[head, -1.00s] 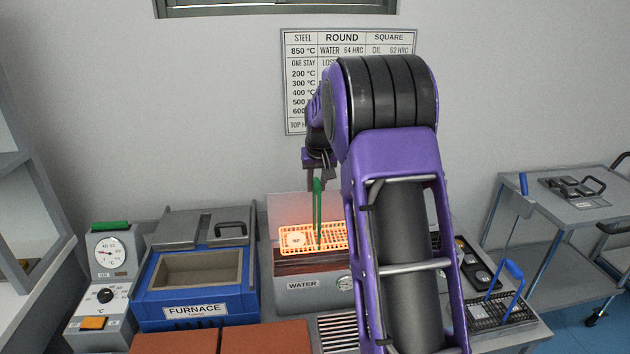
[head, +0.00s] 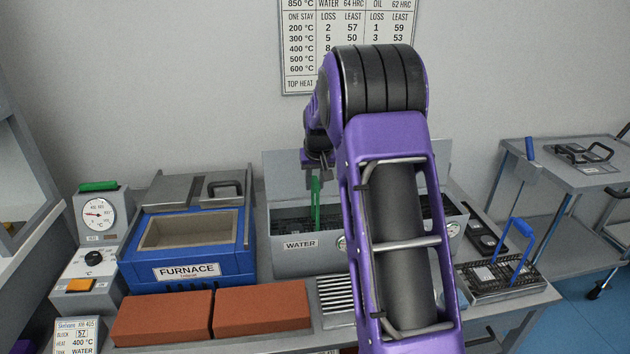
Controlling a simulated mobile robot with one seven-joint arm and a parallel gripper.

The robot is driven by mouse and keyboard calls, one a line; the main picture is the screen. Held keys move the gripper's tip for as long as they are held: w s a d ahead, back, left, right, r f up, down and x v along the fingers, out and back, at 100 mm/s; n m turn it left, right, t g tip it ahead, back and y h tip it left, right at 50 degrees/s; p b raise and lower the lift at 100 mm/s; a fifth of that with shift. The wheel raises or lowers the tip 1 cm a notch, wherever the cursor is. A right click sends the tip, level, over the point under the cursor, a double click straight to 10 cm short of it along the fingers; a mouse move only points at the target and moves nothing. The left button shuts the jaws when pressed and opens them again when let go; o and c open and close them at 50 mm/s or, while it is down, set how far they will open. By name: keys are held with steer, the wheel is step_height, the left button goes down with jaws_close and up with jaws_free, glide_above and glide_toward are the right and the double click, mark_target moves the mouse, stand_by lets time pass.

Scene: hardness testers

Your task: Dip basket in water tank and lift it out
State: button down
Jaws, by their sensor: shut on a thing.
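The water tank (head: 301,262) is a grey box with a WATER label, behind the front grate and bricks. My gripper (head: 316,174) is above it, shut on the green handle (head: 316,205) of the basket. The handle stands upright and its lower end goes down into the tank. The basket body is low inside the tank, dark and no longer glowing, and hard to tell apart from the tank's dark inside. My arm hides the right part of the tank.
The open blue furnace (head: 190,256) stands left of the tank, with a control box (head: 98,225) beside it. Two red bricks (head: 262,306) lie in front. A basket with a blue handle (head: 520,255) stands at the right, and a side table (head: 580,172) is behind it.

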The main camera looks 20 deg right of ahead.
steer(key=shift+r, duration=0.3)
steer(key=shift+r+p, duration=0.65)
steer(key=shift+r, duration=0.1)
steer(key=shift+f, duration=0.2)
steer(key=shift+f+b, duration=0.6)
steer(key=shift+f, duration=0.15)
steer(key=shift+r, duration=0.15)
steer(key=shift+r+p, duration=0.65)
steer(key=shift+r, duration=0.15)
steer(key=shift+f, duration=0.1)
steer(key=shift+f+b, duration=0.55)
steer(key=shift+f, duration=0.3)
steer(key=shift+r, duration=0.2)
